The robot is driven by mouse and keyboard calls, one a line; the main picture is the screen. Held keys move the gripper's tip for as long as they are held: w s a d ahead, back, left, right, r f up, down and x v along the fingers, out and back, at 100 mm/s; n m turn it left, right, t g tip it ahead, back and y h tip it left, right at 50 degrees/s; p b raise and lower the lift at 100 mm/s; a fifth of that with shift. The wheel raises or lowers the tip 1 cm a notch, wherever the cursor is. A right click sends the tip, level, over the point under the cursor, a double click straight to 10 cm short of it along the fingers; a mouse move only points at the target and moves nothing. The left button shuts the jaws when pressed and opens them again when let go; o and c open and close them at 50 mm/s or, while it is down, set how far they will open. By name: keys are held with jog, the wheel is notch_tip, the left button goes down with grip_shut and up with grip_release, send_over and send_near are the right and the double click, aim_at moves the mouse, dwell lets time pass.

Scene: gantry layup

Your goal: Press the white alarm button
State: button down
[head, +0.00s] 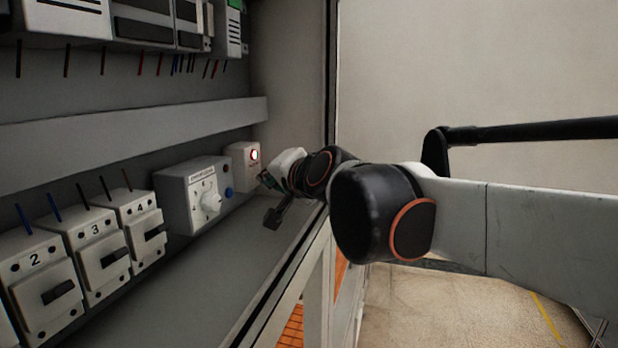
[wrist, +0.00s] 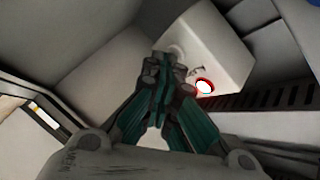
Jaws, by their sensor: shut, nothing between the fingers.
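The alarm button (head: 254,155) is a small round button with a white centre and a glowing red ring. It sits on the front of a small white box (head: 240,165) at the far right end of the cabinet's device row. In the wrist view the button (wrist: 204,87) lies just right of my fingertips, on the white box (wrist: 222,45). My gripper (wrist: 163,65) is shut and empty, its fingertips overlapping the lower left part of the box. I cannot tell whether they touch it. In the head view my gripper is partly hidden by the wrist, close right of the box.
Numbered breakers with dark switches (head: 115,256) line the left. The cabinet's side frame (head: 331,100) rises close behind my wrist. A slotted strip (wrist: 285,97) lies nearby.

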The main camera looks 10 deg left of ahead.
jog(key=shift+d, duration=0.1)
dwell(0.5)
jog(key=shift+d, duration=0.6)
jog(key=shift+s+d, duration=0.2)
jog(key=shift+d, duration=2.3)
